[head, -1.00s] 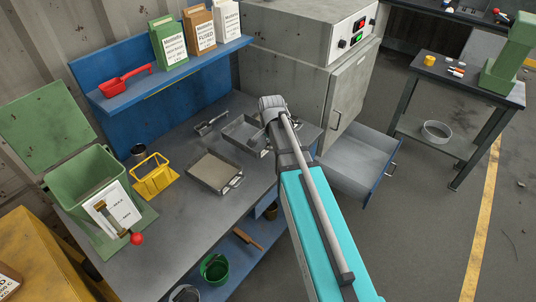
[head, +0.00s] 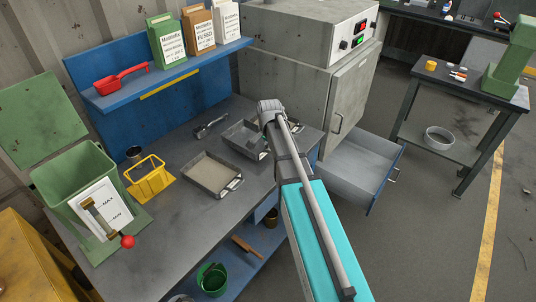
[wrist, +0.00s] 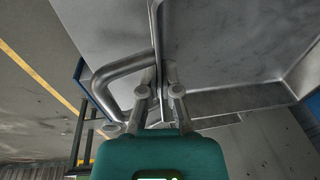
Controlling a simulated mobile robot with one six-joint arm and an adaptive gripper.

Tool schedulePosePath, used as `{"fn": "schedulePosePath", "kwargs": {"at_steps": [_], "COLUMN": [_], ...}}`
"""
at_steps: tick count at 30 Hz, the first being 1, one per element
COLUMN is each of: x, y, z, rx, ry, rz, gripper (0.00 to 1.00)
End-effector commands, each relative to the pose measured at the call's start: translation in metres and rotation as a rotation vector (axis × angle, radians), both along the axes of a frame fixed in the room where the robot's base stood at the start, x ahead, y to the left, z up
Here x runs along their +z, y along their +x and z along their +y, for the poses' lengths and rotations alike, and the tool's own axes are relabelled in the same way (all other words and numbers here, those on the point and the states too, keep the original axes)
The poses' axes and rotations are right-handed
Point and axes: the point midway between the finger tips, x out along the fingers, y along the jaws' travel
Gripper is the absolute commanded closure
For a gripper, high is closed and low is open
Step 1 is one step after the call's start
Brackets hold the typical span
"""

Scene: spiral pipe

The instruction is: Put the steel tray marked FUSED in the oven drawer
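Two steel trays stand on the grey workbench. The rear steel tray (head: 236,134) is by my gripper (head: 270,140), which hides its right part in the head view. The nearer tray (head: 236,186) holds a flat grey-brown fill. I cannot read a FUSED mark on either tray. The oven drawer (head: 352,177), below the grey oven (head: 350,100), is pulled out and looks empty.
A yellow holder (head: 148,182), a dark cup (head: 134,153) and a green bin (head: 85,185) stand at the bench's left. Tongs (head: 210,126) lie behind the trays.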

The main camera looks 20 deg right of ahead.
Motion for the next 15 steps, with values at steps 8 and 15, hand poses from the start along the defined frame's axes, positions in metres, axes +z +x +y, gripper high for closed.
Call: {"fn": "schedulePosePath", "kwargs": {"at_steps": [8,15], "x": [-0.011,-0.031], "y": [0.008,0.008], "z": [-0.002,-0.002], "rx": [-0.001,-0.001], "ry": [0.000,0.000], "rz": [0.000,0.000], "gripper": [1.00,1.00]}}
